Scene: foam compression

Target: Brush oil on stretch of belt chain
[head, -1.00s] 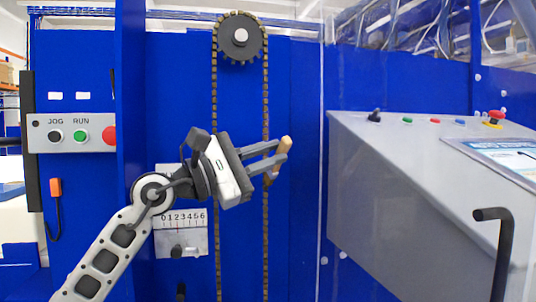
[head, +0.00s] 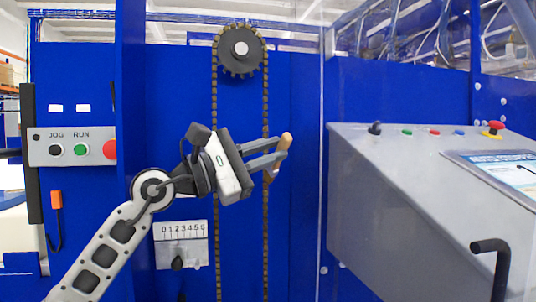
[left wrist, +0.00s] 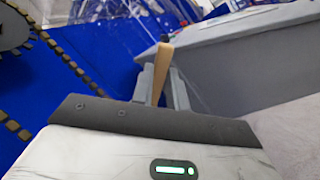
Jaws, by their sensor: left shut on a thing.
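The belt chain runs in two vertical strands, the left one (head: 214,110) and the right one (head: 265,100), down from a dark toothed sprocket (head: 240,52). The chain (left wrist: 68,58) and sprocket (left wrist: 22,25) also show at the left of the left wrist view. My left gripper (head: 282,157) is shut on a wooden-handled brush (head: 286,141), in front of and just right of the right strand. In the left wrist view the brush handle (left wrist: 161,72) stands between the fingers, with a dark end at its top. Its bristles are not clear, nor whether it touches the chain.
A JOG/RUN button box (head: 72,147) is at the left, and a numbered scale plate (head: 181,245) is below my left arm. A grey sloped console (head: 400,200) with buttons and a screen stands at the right. A black bent bar (head: 492,246) stands before it.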

